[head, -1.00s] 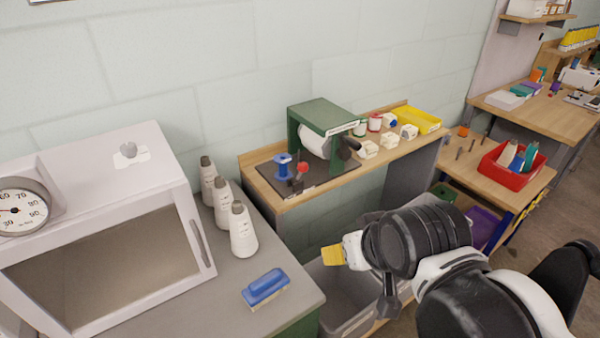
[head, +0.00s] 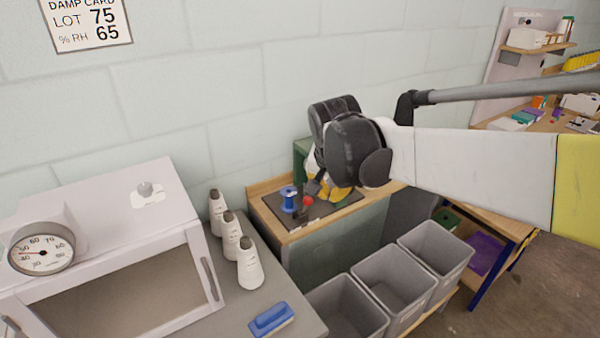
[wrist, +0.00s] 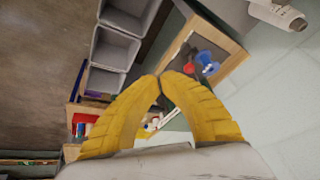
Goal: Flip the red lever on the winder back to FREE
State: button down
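The winder (head: 301,158) stands on the wooden bench, its green housing mostly hidden behind my arm. The lever's red knob (head: 308,201) shows on the dark base plate beside a blue spool (head: 289,199). In the wrist view the red knob (wrist: 197,68) and blue spool (wrist: 208,58) lie beyond my fingertips, a little to the right. My gripper (head: 330,192) has its yellow fingers pointing down just right of the knob, apparently apart from it. In the wrist view its tips (wrist: 160,76) meet with nothing between them. No FREE marking is readable.
Grey bins (head: 390,278) stand below the bench front. White bottles (head: 248,265), a blue brush (head: 271,318) and a white cabinet (head: 108,255) are on the left counter. A wall (head: 230,90) rises behind the bench.

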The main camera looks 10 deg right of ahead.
jog(key=w+f+m+p, duration=0.2)
jog(key=w+m, duration=0.1)
jog(key=w, duration=0.6)
jog(key=m+g+h+p, duration=0.2)
jog(key=p, duration=0.1)
send_over(304, 208)
jog(key=s+d, duration=0.1)
jog(key=d, duration=0.1)
notch_tip(304, 208, down, 5)
jog(key=shift+w+a+m, duration=0.15)
jog(key=shift+w+m, duration=0.05)
jog(key=shift+m, duration=0.1)
jog(key=b+x, duration=0.5)
jog(key=x, duration=0.5)
jog(key=shift+b, duration=0.35)
jog(key=shift+a, duration=0.15)
